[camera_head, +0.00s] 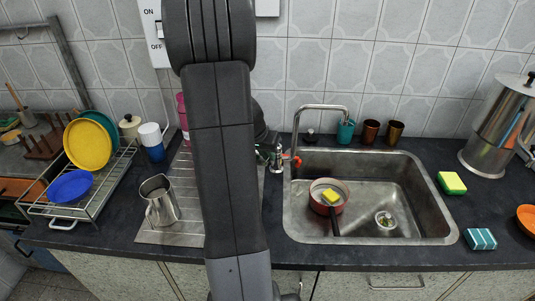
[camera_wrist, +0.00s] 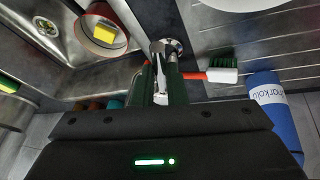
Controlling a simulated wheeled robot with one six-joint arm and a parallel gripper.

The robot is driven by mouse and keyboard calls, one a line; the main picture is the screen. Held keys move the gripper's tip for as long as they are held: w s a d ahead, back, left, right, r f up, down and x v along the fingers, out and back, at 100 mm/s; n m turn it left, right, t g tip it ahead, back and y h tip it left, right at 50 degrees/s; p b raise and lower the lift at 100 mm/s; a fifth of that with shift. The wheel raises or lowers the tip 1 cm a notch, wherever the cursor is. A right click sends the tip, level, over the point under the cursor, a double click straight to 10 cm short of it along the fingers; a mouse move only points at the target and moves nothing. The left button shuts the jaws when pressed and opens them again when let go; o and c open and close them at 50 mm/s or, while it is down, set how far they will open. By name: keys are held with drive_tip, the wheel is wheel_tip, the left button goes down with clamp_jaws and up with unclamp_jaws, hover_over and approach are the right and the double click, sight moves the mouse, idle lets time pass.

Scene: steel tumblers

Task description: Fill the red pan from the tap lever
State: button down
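The red pan (camera_head: 319,207) stands in the sink basin with its dark handle toward the front; a yellow sponge (camera_head: 330,195) is in it. The pan also shows at the top left of the wrist view (camera_wrist: 84,30). The metal tap (camera_head: 322,107) rises at the sink's left back corner, its spout arching over the basin. No water stream is visible. My gripper (camera_wrist: 160,88) is at the tap's base, its fingers either side of a shiny metal part, probably the lever. I cannot tell whether they press on it. In the head view my arm hides most of the gripper.
A brush with a white head, green bristles and red handle (camera_wrist: 222,75) lies beside the tap. A teal cup (camera_head: 345,132) and two brown cups stand behind the sink. A metal pitcher (camera_head: 161,203) stands on the drainboard at left. A drain (camera_head: 384,220) shows in the basin.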

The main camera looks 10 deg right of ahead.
drive_tip(key=shift+f, duration=0.1)
drive_tip(key=m+b, duration=0.1)
drive_tip(key=b, duration=0.1)
drive_tip(key=w+a+m+g+b, duration=0.1)
drive_tip(key=m+b, duration=0.1)
drive_tip(key=shift+w+a+h, duration=0.15)
drive_tip(key=shift+a+h, duration=0.05)
drive_tip(key=shift+h, duration=0.1)
drive_tip(key=c, duration=1.5)
unclamp_jaws()
drive_tip(key=shift+o, duration=0.2)
drive_tip(key=v, duration=1.4)
drive_tip(key=shift+w, duration=0.1)
